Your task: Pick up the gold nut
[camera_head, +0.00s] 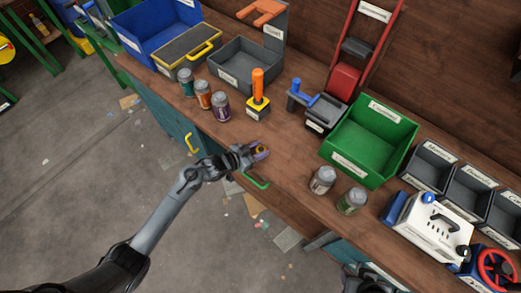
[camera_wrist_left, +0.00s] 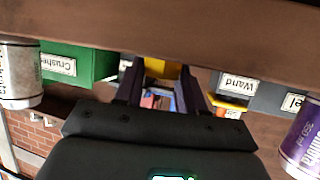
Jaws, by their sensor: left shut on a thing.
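My left gripper (camera_head: 262,152) is at the front edge of the wooden bench, with its arm coming in from the lower left. Its fingers are shut on a small gold thing, the gold nut (camera_head: 260,149), which shows only as a small patch. In the left wrist view the two dark fingers (camera_wrist_left: 160,95) point away from the camera, and the yellow-gold nut (camera_wrist_left: 162,69) shows between them. The fingers hide part of it, and I cannot tell its full shape. My right gripper does not show clearly; only dark arm parts are at the bottom edge of the head view.
An orange-handled stick on a yellow base (camera_head: 258,105) stands behind the gripper. Cans (camera_head: 221,107) stand to its left, and two more cans (camera_head: 322,180) to its right. A green bin (camera_head: 395,151) and a grey bin (camera_head: 230,77) are farther back. Bare bench lies around the gripper.

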